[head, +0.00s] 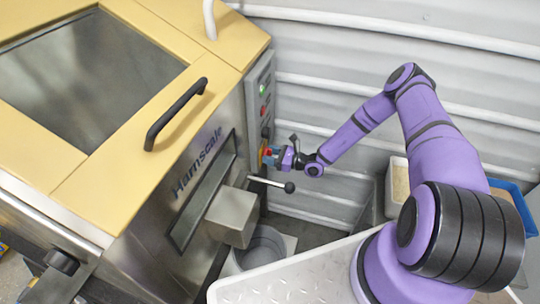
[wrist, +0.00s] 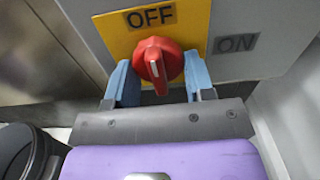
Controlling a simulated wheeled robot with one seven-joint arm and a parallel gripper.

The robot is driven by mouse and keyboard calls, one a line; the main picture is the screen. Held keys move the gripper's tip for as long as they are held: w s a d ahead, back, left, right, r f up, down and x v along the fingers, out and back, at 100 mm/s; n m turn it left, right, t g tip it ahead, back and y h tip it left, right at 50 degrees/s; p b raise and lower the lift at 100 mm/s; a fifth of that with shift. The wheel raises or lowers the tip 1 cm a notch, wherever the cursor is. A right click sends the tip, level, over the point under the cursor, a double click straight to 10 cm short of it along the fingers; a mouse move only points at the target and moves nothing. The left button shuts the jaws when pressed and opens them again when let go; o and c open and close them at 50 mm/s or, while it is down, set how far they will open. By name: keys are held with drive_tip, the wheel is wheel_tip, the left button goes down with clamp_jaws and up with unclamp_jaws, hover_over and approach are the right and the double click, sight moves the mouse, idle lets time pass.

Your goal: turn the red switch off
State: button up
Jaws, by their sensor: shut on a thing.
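The red switch (wrist: 158,62) is a round knob with a raised ridge on a yellow plate (wrist: 112,36). OFF is printed above it and ON is to its right on grey. The white mark on the ridge stands nearly upright in the wrist view, below OFF. My gripper (wrist: 160,84) has its two blue fingers on either side of the knob, shut on it. In the head view my gripper (head: 274,154) is at the side panel of the hopper (head: 120,150), and it mostly hides the switch.
A control panel (head: 256,82) with green and red buttons is above the switch. A lever with a black ball (head: 289,187) sticks out below my gripper. A grey bucket (head: 262,248) stands under the spout. A corrugated wall (head: 320,52) is behind. A pale bin (head: 398,178) is right.

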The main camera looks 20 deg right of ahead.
drive_tip(key=o, duration=0.9)
drive_tip(key=shift+c, duration=0.2)
drive_tip(key=shift+d, duration=0.1)
drive_tip(key=v, duration=1)
drive_tip(key=shift+s+d, duration=0.25)
drive_tip(key=shift+d, duration=0.05)
drive_tip(key=s+a+r+n+g+h, duration=0.15)
drive_tip(key=s+r+n+g, duration=0.35)
drive_tip(key=r, duration=0.7)
drive_tip(key=a+r+n+g+h, duration=0.1)
drive_tip(key=r+n+g+h, duration=0.2)
drive_tip(key=r+n, duration=0.65)
drive_tip(key=s+a+r+n+g+h, duration=0.1)
drive_tip(key=s+r+n+g+h, duration=0.2)
drive_tip(key=r, duration=1.2)
drive_tip(key=s+d+r+n+t+h, duration=0.1)
drive_tip(key=s+r+n+t+h, duration=0.4)
drive_tip(key=s+r, duration=1.5)
drive_tip(key=s+n+h, duration=0.2)
drive_tip(key=s, duration=0.1)
drive_tip(key=shift+s+d+t, duration=0.2)
drive_tip(key=shift+d+t, duration=0.1)
drive_tip(key=shift+d, duration=0.1)
